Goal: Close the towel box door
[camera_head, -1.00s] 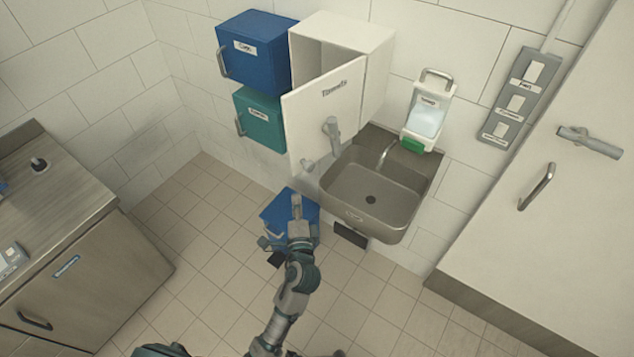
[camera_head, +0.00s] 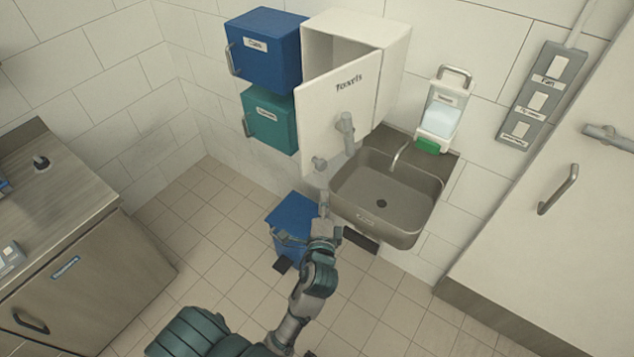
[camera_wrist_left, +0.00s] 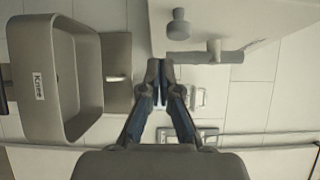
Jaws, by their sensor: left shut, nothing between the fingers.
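The white towel box (camera_head: 395,50) hangs on the wall with its front open. Its door (camera_head: 325,105), labelled "Towels", swings out to the front left and stands open at an angle. My left gripper (camera_head: 323,198) is shut and empty, below the door and left of the sink. In the left wrist view the shut fingertips (camera_wrist_left: 160,75) point toward the door (camera_wrist_left: 245,18), apart from its handle (camera_wrist_left: 205,57) and knob (camera_wrist_left: 179,25). My right gripper is not seen.
The steel sink (camera_head: 385,195) is right of my gripper. A blue bin (camera_head: 290,220) stands on the floor behind it. Blue (camera_head: 265,55) and teal (camera_head: 270,120) boxes hang left of the door. A soap dispenser (camera_head: 440,115) hangs right. The floor at left is clear.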

